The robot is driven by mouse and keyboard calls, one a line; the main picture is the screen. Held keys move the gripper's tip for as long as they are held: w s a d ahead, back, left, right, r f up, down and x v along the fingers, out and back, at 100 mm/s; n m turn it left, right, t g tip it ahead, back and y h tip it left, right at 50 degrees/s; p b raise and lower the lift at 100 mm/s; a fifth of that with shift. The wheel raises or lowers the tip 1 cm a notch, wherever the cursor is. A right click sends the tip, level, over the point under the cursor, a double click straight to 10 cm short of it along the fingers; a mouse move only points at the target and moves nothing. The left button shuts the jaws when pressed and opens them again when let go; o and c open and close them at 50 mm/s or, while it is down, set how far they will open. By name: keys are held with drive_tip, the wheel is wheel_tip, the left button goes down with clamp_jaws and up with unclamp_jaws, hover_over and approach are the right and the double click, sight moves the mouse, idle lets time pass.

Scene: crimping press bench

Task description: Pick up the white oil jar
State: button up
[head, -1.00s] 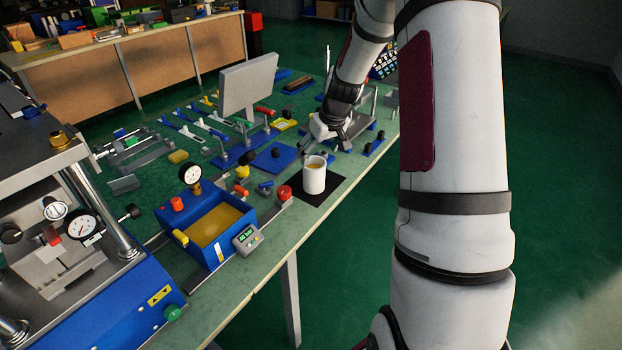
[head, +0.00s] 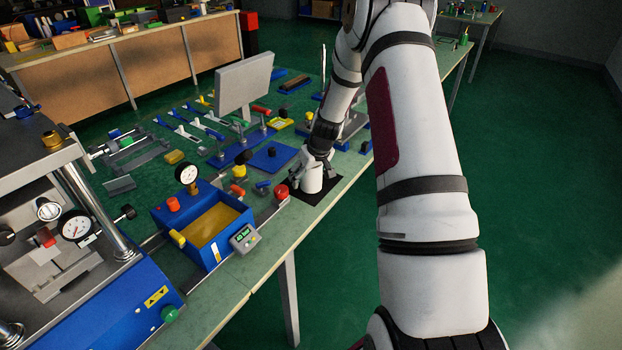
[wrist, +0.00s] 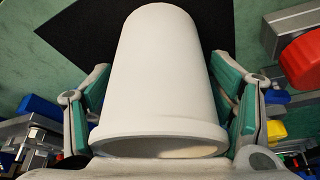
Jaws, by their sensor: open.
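The white oil jar (head: 311,180) stands on a black mat (head: 325,192) near the bench's front edge. My gripper (head: 307,167) has come down at the jar from behind and partly covers its top in the head view. In the wrist view the jar (wrist: 160,75) fills the middle. My gripper's two green-padded fingers (wrist: 160,100) are open, one on each side of it. The jar's contents are hidden now.
A red knob (head: 282,191) stands close left of the jar; it also shows in the wrist view (wrist: 302,58). A blue box with a gauge (head: 205,228) sits further left. A blue plate (head: 272,156) and small tools lie behind. The floor on the right is clear.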

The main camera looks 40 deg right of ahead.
drive_tip(key=c, duration=1.3)
drive_tip(key=shift+c, duration=0.2)
